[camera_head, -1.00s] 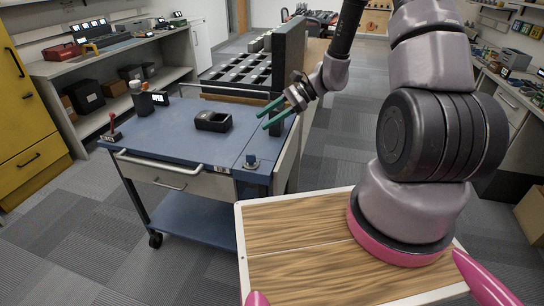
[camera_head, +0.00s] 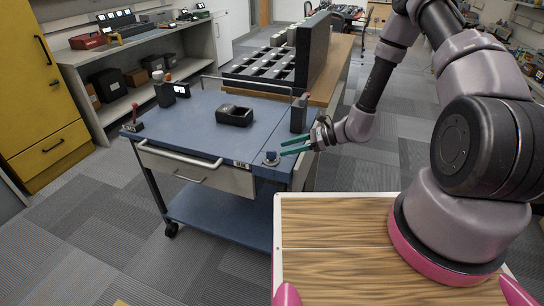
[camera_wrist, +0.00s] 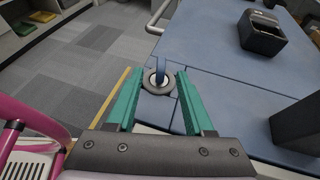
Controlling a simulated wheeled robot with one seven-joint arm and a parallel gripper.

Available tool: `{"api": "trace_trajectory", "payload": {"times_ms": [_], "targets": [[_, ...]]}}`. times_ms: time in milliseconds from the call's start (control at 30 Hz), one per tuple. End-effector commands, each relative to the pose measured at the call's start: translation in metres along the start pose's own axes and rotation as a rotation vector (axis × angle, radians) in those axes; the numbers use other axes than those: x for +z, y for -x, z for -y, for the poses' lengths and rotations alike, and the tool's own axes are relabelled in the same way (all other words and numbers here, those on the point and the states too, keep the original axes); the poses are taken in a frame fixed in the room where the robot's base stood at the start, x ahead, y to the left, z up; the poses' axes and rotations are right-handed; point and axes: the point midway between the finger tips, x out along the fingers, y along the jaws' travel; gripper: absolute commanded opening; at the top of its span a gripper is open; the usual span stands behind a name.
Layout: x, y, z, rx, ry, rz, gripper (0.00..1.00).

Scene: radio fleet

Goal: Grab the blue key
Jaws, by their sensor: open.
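The blue key (camera_wrist: 160,65) stands up from a round grey lock with a pale face (camera_wrist: 158,82) at the near corner of the blue cart top. In the head view the key (camera_head: 270,155) is a small blue shape on that corner. My gripper (camera_head: 282,149) has green fingers and is open, its tips close to the lock. In the wrist view my gripper (camera_wrist: 156,78) has one finger on each side of the lock, with the key just past the fingertips. The jaws are empty. I cannot tell whether a finger touches the lock.
A black open holder (camera_head: 234,115) sits mid-cart. A dark upright radio (camera_head: 299,114) stands behind my fingers; its dark block is at right in the wrist view. The cart's push handle (camera_head: 180,158) runs along the near edge. A wood-topped tray (camera_head: 330,240) is in front of me.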

Motion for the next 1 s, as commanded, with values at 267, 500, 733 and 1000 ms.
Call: {"api": "trace_trajectory", "payload": {"times_ms": [267, 500, 733, 1000], "targets": [[-0.004, -0.039, 0.001, 0.004, 0.000, 0.001, 0.53], [-0.004, -0.049, 0.002, 0.002, 0.000, -0.001, 0.53], [-0.004, -0.048, 0.002, 0.002, 0.000, -0.001, 0.00], [-0.004, -0.048, 0.002, 0.002, 0.000, 0.000, 0.00]]}}
